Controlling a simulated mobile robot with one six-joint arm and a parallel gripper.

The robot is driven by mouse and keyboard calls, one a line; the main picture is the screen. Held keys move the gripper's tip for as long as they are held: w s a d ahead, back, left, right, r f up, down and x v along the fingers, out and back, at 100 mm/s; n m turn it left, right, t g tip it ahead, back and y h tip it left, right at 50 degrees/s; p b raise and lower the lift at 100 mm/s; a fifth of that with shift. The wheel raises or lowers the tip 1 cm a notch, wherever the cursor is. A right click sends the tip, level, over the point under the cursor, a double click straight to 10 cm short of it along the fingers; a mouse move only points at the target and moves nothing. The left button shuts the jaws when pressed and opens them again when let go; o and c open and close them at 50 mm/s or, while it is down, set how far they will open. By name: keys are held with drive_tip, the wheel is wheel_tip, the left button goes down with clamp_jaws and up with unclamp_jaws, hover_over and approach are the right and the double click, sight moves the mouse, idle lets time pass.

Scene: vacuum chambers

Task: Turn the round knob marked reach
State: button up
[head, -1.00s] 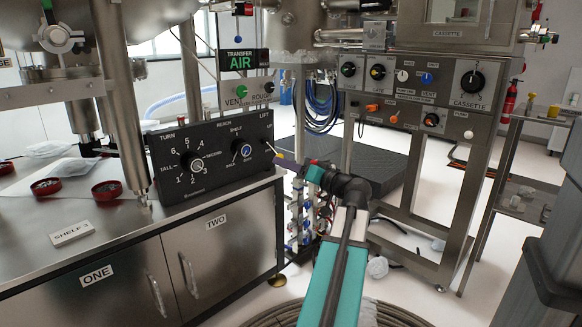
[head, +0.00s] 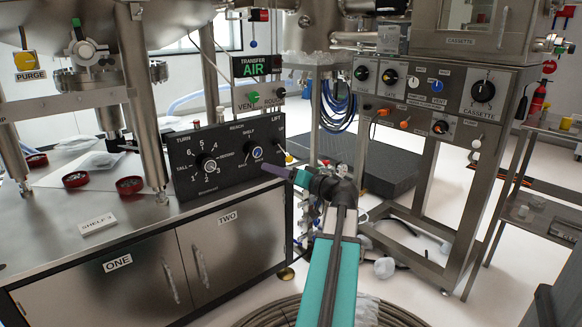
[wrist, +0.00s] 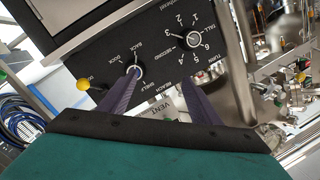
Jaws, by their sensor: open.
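My gripper (head: 268,168) has purple fingers pointing left at the panel, just below and right of the knob. In the wrist view my gripper (wrist: 161,82) is open, with bare panel between its fingertips. I cannot tell whether the finger touches the knob.
The larger numbered TURN knob (head: 207,164) is left on the same panel. The yellow-tipped LIFT lever (head: 289,158) is close by on the right, left of the fingers in the wrist view. A steel cabinet (head: 140,262) bears the panel. Blue hoses (head: 337,108) hang behind.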

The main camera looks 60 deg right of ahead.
drive_tip(key=w+a+f+n+g+y+p, duration=0.1)
drive_tip(key=w+a+f+y+p, duration=0.15)
drive_tip(key=w+a+p, duration=0.6)
drive_tip(key=w+a+f+n+g+y+p, duration=0.2)
drive_tip(key=w+a+y+p, duration=0.3)
drive_tip(key=w+a, duration=0.55)
drive_tip(key=a+f+n+g+y+p, duration=0.1)
drive_tip(key=a+f+g+p, duration=0.45)
drive_tip(key=a, duration=0.85)
drive_tip(key=a+f+n+y+p, duration=0.1)
drive_tip(key=a+f+y+p, duration=0.1)
drive_tip(key=a+p, duration=0.85)
drive_tip(key=s+a+f+n+g+h+p, duration=0.1)
drive_tip(key=s+a+f+n+g+p, duration=0.25)
drive_tip(key=s+a, duration=0.6)
drive_tip(key=s+a+f+g+p, duration=0.3)
drive_tip(key=s+a+g+p, duration=0.3)
drive_tip(key=a, duration=0.7)
drive_tip(key=s+f+n+g+h+p, duration=0.1)
drive_tip(key=s+g+h+p, duration=0.35)
drive_tip(key=s, duration=1.05)
drive_tip(key=s+d+h+p, duration=0.2)
drive_tip(key=s+d, duration=0.3)
drive_tip(key=d, duration=0.1)
drive_tip(key=shift+s+d+f+h+p, duration=0.15)
drive_tip(key=shift+s+f+h+p, duration=0.2)
drive_tip(key=shift+f, duration=0.1)
